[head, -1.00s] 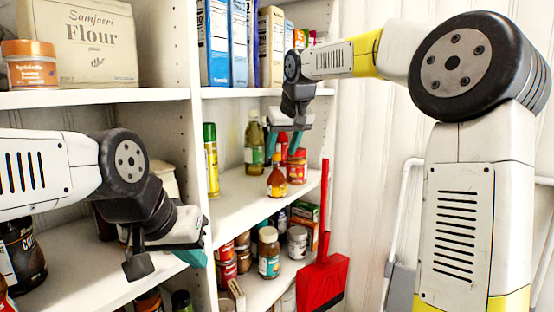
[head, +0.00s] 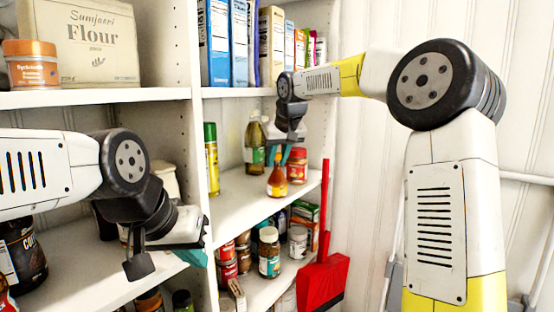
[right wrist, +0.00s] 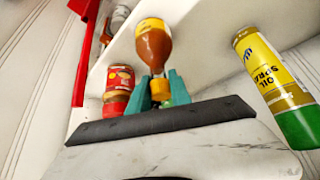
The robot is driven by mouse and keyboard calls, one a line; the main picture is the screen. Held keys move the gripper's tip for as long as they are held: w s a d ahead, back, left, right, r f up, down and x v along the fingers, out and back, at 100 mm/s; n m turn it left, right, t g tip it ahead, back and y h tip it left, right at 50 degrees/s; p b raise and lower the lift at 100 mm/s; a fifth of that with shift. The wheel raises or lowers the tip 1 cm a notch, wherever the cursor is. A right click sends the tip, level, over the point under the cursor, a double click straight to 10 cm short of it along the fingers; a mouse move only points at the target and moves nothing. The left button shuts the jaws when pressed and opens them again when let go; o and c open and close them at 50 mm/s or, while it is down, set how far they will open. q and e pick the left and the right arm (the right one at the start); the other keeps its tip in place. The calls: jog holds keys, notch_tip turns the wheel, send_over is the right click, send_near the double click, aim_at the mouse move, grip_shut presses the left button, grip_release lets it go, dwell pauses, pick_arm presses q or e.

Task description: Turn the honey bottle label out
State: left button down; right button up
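The honey bottle (head: 277,183), amber with a yellowish label, stands upright on the middle shelf of the right-hand bay. In the right wrist view the amber bottle (right wrist: 154,45) appears upside down, its yellow cap towards my gripper. My right gripper (head: 279,157) is above the bottle, teal fingers pointing down. In the right wrist view the gripper's fingers (right wrist: 159,82) are on either side of the cap, apart; firm contact cannot be seen. My left gripper (head: 195,257) is at the left bay's lower shelf, away from the bottle; only one teal finger shows clearly.
A red-lidded jar (head: 297,166) stands close right of the bottle. A green-labelled oil bottle (head: 255,145) stands behind it. A red dustpan (head: 320,283) hangs at the shelf's right edge.

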grip_shut()
dwell(1.0)
jog(key=shift+n+y, duration=0.4)
jog(key=shift+n, duration=0.3)
jog(key=shift+n+g+y, duration=0.3)
jog(key=shift+n+g, duration=0.1)
jog(key=shift+n, duration=0.3)
jog(key=shift+n+y, duration=0.4)
jog(key=shift+n, duration=0.3)
jog(key=o, duration=0.9)
grip_release()
